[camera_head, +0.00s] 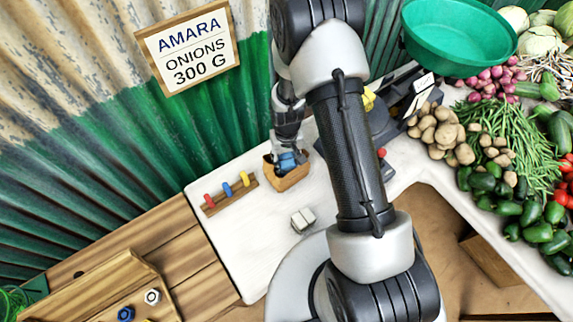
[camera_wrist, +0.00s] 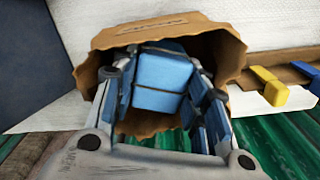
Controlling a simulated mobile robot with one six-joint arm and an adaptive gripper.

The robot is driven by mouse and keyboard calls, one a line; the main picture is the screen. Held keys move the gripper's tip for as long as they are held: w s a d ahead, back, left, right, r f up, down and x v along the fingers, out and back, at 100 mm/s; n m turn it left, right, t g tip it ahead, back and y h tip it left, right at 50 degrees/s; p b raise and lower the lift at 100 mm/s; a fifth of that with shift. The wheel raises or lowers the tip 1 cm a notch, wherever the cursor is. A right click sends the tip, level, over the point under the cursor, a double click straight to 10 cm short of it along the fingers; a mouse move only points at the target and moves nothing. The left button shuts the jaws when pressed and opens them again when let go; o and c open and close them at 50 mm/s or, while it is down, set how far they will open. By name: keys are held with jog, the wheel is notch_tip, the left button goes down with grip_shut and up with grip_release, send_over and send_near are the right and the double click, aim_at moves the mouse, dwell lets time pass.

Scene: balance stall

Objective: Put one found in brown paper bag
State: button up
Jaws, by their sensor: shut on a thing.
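A brown paper bag (camera_head: 290,183) stands open on the white counter. In the wrist view the bag's crumpled rim (camera_wrist: 232,52) surrounds my fingers. My gripper (camera_head: 287,158) is pointing down at the bag's mouth. In the wrist view my gripper (camera_wrist: 160,95) is shut on a blue block (camera_wrist: 163,82), with a finger on each side. The block is at or inside the bag's opening. Its underside and the bag's floor are hidden, so I cannot tell whether it touches the bottom.
A wooden rack (camera_head: 229,196) with red, blue and yellow pieces is left of the bag. A small pale block pair (camera_head: 303,219) sits in front. A sign (camera_head: 188,46) reads "AMARA ONIONS 300 G". Vegetables and a green basin (camera_head: 459,40) are at right.

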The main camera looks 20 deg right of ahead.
jog(key=shift+f, duration=1.25)
jog(key=shift+f+b, duration=0.2)
jog(key=shift+b, duration=0.15)
jog(key=o, duration=1.3)
jog(key=shift+r, duration=0.1)
